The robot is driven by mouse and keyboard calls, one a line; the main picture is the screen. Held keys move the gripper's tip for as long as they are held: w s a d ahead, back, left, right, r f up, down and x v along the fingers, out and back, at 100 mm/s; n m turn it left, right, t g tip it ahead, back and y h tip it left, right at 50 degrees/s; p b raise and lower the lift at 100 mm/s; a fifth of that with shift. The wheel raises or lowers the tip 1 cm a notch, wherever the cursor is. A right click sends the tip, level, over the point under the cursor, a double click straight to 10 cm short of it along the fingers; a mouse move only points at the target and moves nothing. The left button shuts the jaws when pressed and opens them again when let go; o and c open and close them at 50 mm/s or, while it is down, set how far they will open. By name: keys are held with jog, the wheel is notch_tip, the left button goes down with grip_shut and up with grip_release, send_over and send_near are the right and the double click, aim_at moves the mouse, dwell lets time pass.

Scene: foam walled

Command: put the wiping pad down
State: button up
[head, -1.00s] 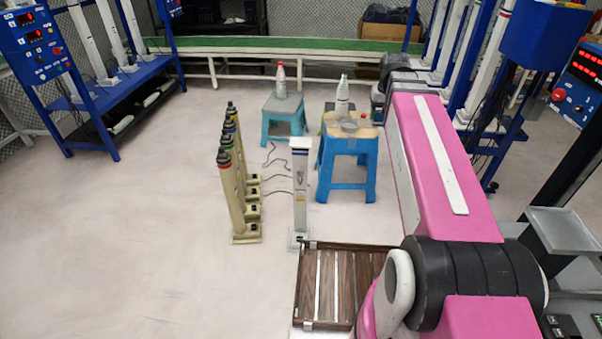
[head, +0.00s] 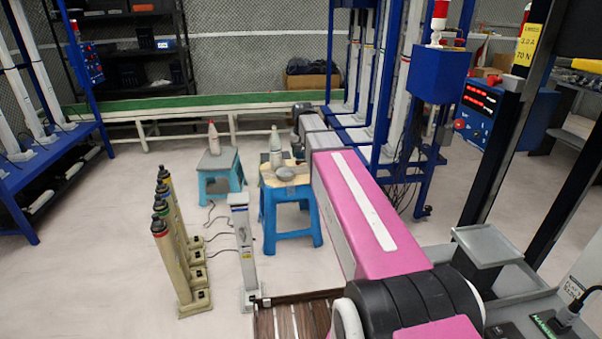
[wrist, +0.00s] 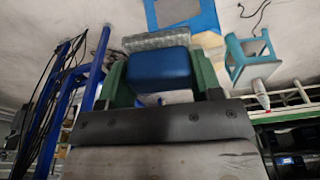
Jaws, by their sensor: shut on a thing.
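The wiping pad, a blue block (wrist: 160,72) with a grey face, is held between the green fingers of my gripper (wrist: 161,78) in the wrist view. The pad is off the floor, with its grey face turned away from my wrist. In the head view my pink arm reaches forward beside the near blue stool, and the pad cannot be made out there. The near blue stool (head: 288,205) has a light wooden top carrying a grey bowl (head: 285,173) and a bottle (head: 275,140).
A second stool (head: 219,170) with a bottle (head: 213,138) stands behind to the left. A white post (head: 243,250) and a row of tan posts (head: 180,250) stand on the floor. A dark slatted platform (head: 290,318) is at the front. Floor at left is open.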

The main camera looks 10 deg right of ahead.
jog(key=w+a+f+m, duration=0.1)
jog(key=w+f, duration=0.5)
jog(key=w, duration=0.4)
jog(key=w+a+f+m, duration=0.1)
jog(key=w+f, duration=0.5)
jog(key=w, duration=0.5)
jog(key=w+a+f+m, duration=0.1)
jog(key=w+f, duration=0.4)
jog(key=w, duration=0.5)
jog(key=shift+h, duration=0.3)
jog(key=w+d+f, duration=0.1)
jog(key=d+f, duration=0.1)
jog(key=d, duration=0.1)
jog(key=w+d+f, duration=0.2)
jog(key=d, duration=0.1)
jog(key=w+d+f, duration=0.2)
jog(key=d, duration=0.1)
jog(key=shift+w+f, duration=0.15)
jog(key=shift+f, duration=0.25)
jog(key=shift+d+f, duration=0.1)
jog(key=shift+f, duration=1.9)
jog(key=shift+f, duration=0.15)
jog(key=o, duration=0.8)
jog(key=shift+o, duration=0.2)
